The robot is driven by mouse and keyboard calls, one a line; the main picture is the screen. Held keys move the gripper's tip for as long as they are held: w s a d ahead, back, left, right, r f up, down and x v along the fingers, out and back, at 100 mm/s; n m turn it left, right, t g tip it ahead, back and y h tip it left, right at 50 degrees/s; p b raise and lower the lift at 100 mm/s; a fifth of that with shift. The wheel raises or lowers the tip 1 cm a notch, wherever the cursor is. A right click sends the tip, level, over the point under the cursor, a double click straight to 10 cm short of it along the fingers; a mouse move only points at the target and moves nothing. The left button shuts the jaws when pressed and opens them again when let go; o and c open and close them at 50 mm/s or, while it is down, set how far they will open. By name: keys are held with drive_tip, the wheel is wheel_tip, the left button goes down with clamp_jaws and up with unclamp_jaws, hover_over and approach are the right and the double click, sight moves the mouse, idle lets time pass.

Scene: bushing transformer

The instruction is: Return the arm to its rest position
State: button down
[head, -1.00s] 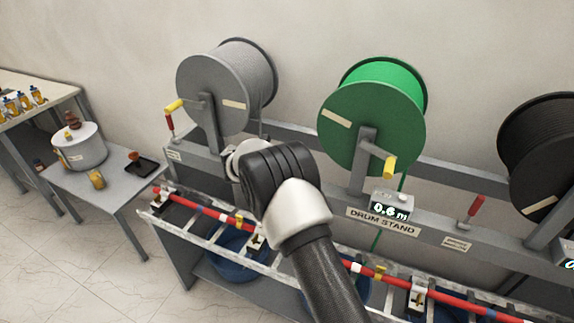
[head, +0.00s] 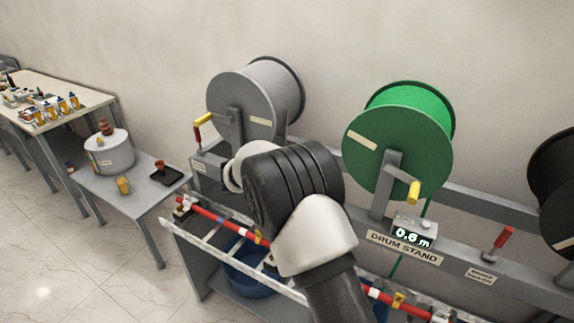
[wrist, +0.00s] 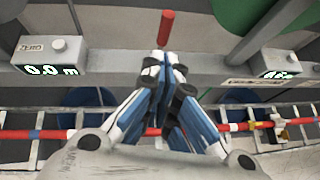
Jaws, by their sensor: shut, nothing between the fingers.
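My arm reaches up from the bottom of the head view, in front of the drum stand (head: 455,262). The gripper's fingers are hidden behind my arm there. In the wrist view my gripper (wrist: 165,62) is shut with its blue and white fingers together, and nothing is between them. Its tips point toward the stand's grey beam, just below a red handle (wrist: 166,27) in the picture. I cannot tell how far the tips are from the beam.
The stand carries a grey drum (head: 240,105), a green drum (head: 398,150) and a black drum (head: 560,180). A red rod (head: 215,222) runs along a ladder-like rail in front. A small table (head: 150,195) with a white pot (head: 109,155) stands left. Open floor lies at lower left.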

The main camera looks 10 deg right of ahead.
drive_tip(key=s+d+r+m+g+y+b, duration=0.1)
drive_tip(key=s+d+r+m+g+b, duration=0.2)
drive_tip(key=s+m, duration=0.5)
drive_tip(key=s+d+r+m+y+b, duration=0.1)
drive_tip(key=s+d+r+m+b, duration=0.35)
drive_tip(key=s, duration=0.85)
drive_tip(key=s+a+f+m+y+b, duration=0.1)
drive_tip(key=s+f+m+y+b, duration=0.1)
drive_tip(key=s+m, duration=0.5)
drive_tip(key=s+a+f+m+y+b, duration=0.2)
drive_tip(key=s+f+m+y+b, duration=0.1)
drive_tip(key=s, duration=1.5)
drive_tip(key=f+m+y, duration=0.1)
drive_tip(key=f+m, duration=0.1)
drive_tip(key=m, duration=0.1)
drive_tip(key=shift+s+a+m, duration=0.2)
drive_tip(key=shift+s+m, duration=0.1)
drive_tip(key=shift+m, duration=0.05)
